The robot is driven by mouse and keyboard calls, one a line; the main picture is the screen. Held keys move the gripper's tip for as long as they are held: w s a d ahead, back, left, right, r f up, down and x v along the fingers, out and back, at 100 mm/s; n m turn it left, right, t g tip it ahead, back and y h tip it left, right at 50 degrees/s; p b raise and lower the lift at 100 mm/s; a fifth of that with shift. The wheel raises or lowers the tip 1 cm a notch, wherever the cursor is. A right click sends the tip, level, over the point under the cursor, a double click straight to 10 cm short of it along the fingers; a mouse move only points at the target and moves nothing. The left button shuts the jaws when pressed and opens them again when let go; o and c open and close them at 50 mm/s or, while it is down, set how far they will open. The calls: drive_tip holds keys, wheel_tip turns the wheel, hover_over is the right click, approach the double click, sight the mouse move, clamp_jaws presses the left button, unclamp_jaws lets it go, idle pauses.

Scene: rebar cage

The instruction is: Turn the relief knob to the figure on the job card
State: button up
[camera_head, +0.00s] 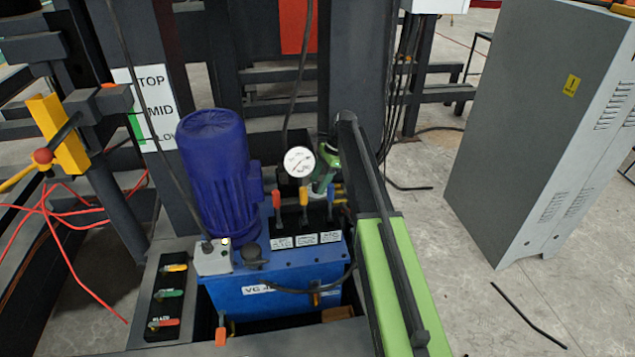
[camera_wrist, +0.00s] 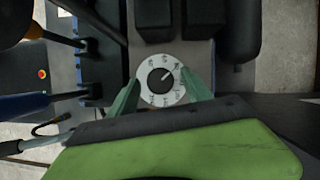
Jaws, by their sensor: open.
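The relief knob (camera_wrist: 160,80) is a black round knob with a light pointer mark, at the centre of a white dial plate (camera_wrist: 146,72) in the wrist view. The mark points up and to the right. The figures around the dial are too small to read surely. My gripper (camera_wrist: 159,78) has its two green fingers apart, one on each side of the dial. I cannot tell whether they touch it. In the head view my gripper (camera_head: 325,178) is just right of the pressure gauge (camera_head: 299,161) and hides the knob. I cannot make out a job card.
A blue motor (camera_head: 213,150) stands on the blue power unit (camera_head: 270,295). Red, orange and blue levers (camera_head: 303,205) rise just left of my gripper. A grey cabinet (camera_head: 530,130) stands at the right. Bare floor (camera_head: 450,260) lies between it and my arm.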

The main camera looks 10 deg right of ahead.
drive_tip(key=shift+r, duration=0.1)
drive_tip(key=p+v, duration=1.6)
drive_tip(key=v, duration=0.1)
drive_tip(key=shift+r, duration=0.1)
drive_tip(key=s+a+r+n+h+p, duration=0.1)
drive_tip(key=s+n, duration=0.4)
drive_tip(key=s, duration=0.5)
drive_tip(key=s+a+r+n+h+p, duration=0.1)
drive_tip(key=s+n, duration=0.4)
drive_tip(key=s, duration=0.6)
drive_tip(key=s+a+r+n+h+p, duration=0.2)
drive_tip(key=s+a+n+p, duration=0.2)
drive_tip(key=s, duration=0.7)
drive_tip(key=shift+a+n+t, duration=0.4)
drive_tip(key=shift+a+n, duration=0.1)
drive_tip(key=shift+n, duration=0.5)
